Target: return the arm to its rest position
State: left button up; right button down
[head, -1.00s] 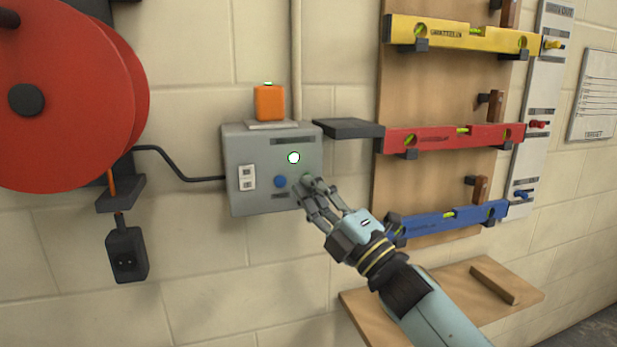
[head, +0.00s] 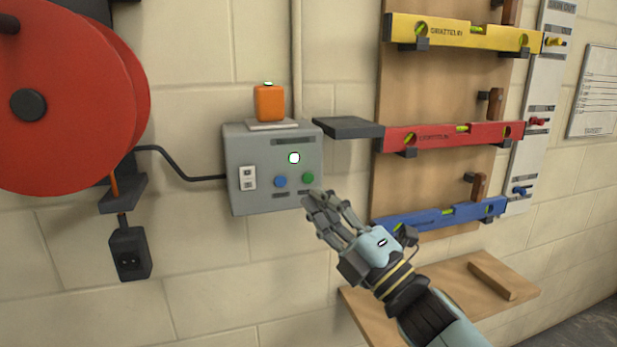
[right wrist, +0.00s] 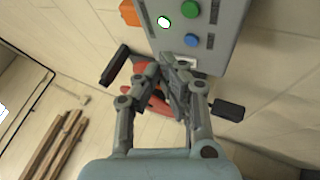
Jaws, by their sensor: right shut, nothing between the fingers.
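My right gripper (head: 318,203) is shut and empty, just below and right of the grey control box (head: 236,185) on the wall. It is apart from the box in the head view. The right wrist view shows its fingers (right wrist: 172,72) together, with the box (right wrist: 228,40) beyond them. The box has a lit white lamp (head: 294,158), a blue button (head: 280,182) and a green button (head: 308,178). The green button is uncovered and also shows in the right wrist view (right wrist: 190,9). My left gripper is not in view.
An orange block (head: 269,103) stands on the box. A dark shelf (head: 348,127) juts out right of it. Yellow (head: 465,35), red (head: 440,137) and blue (head: 450,215) levels hang on a wooden board. A wooden ledge (head: 450,290) lies behind my right arm. A red reel (head: 70,100) is at left.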

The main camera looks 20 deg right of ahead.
jog(key=shift+f, duration=0.1)
dwell(0.3)
jog(key=s+d+f+m+g+h+b, duration=0.1)
jog(key=s+d+f+m+g+h, duration=0.3)
jog(key=f, duration=1)
jog(key=s+d+f+m+g+h+b, duration=0.15)
jog(key=s+f+m, duration=0.4)
jog(key=f, duration=0.85)
jog(key=s+d+f+m+g+h, duration=0.3)
jog(key=s+f, duration=0.4)
jog(key=f, duration=0.6)
jog(key=s+d+f+m+g+h, duration=0.1)
jog(key=s+d+f+m+g, duration=0.1)
jog(key=s+f, duration=0.4)
jog(key=s+d+f+m+g+h, duration=0.1)
jog(key=s+f+m+g, duration=0.4)
jog(key=s, duration=1.2)
jog(key=s+d+f+m+g+h, duration=0.1)
jog(key=s+d+f+m+g, duration=0.2)
jog(key=s+f, duration=0.5)
jog(key=s+m+g, duration=0.1)
jog(key=s, duration=0.2)
jog(key=shift+s+d+f+b, duration=0.25)
jog(key=shift+d+f+b, duration=0.05)
jog(key=shift+d+f, duration=0.1)
jog(key=shift+d, duration=0.1)
